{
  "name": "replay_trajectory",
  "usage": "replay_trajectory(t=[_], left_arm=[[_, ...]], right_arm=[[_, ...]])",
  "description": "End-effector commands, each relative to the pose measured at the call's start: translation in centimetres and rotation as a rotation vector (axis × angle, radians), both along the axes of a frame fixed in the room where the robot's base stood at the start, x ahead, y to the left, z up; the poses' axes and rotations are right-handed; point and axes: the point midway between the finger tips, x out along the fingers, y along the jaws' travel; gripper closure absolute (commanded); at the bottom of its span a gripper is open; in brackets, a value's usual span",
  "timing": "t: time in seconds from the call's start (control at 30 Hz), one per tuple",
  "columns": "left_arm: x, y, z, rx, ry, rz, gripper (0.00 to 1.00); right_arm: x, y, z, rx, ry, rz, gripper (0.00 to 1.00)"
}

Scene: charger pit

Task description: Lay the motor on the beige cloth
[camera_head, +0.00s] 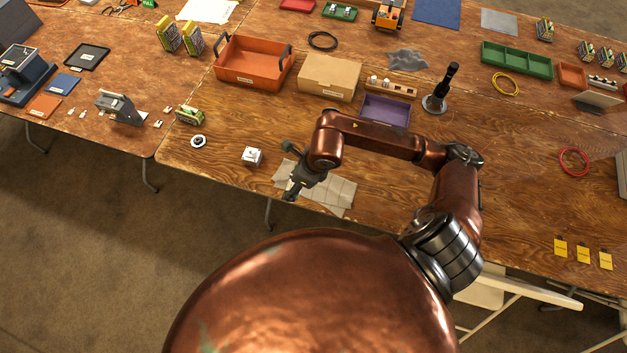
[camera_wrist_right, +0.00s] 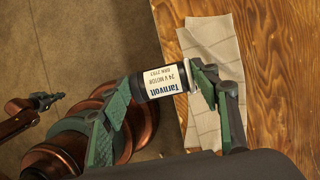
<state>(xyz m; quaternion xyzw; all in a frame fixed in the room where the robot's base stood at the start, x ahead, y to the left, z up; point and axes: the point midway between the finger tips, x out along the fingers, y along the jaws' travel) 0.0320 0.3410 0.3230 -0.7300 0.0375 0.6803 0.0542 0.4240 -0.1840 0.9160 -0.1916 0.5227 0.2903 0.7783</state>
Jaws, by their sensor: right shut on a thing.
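The motor (camera_wrist_right: 165,82) is a small dark cylinder with a white label, seen in the right wrist view. My right gripper (camera_wrist_right: 168,85) is shut on it, with one green-padded finger at each end. In the head view my right gripper (camera_head: 292,176) is over the left part of the beige cloth (camera_head: 338,194), and the motor is hard to make out there. The cloth lies creased at the table's front edge, and it also shows in the right wrist view (camera_wrist_right: 207,45). Part of what looks like my left arm and gripper (camera_wrist_right: 42,101) shows small at the left of that view.
A white block-like part (camera_head: 252,157) and a round white part (camera_head: 198,141) lie left of the cloth. Behind are an orange bin (camera_head: 250,75), a cardboard box (camera_head: 328,90) and a purple tray (camera_head: 386,112). A black stand (camera_head: 440,95) is to the right.

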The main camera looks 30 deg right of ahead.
Motion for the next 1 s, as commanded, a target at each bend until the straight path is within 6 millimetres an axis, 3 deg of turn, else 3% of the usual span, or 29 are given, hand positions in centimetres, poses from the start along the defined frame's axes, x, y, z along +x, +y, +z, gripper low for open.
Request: replay_trajectory(t=[0.17,0.4,0.67,1.0], left_arm=[[-0.1,0.0,0.3,0.000,0.001,0.001,1.00],[-0.2,0.0,0.2,0.000,0.002,0.001,1.00],[-0.2,0.0,0.2,0.000,0.002,0.001,1.00],[-0.1,-0.1,0.3,-0.001,0.001,0.001,1.00]], right_arm=[[1.0,-4.3,-1.9,-0.002,0.003,-0.006,0.81],[1.9,-7.2,-5.8,0.001,0.001,-0.001,0.81],[2.3,-8.3,-7.2,0.002,-0.001,0.000,0.81],[2.4,-8.7,-10.7,0.003,-0.003,0.002,0.81]])
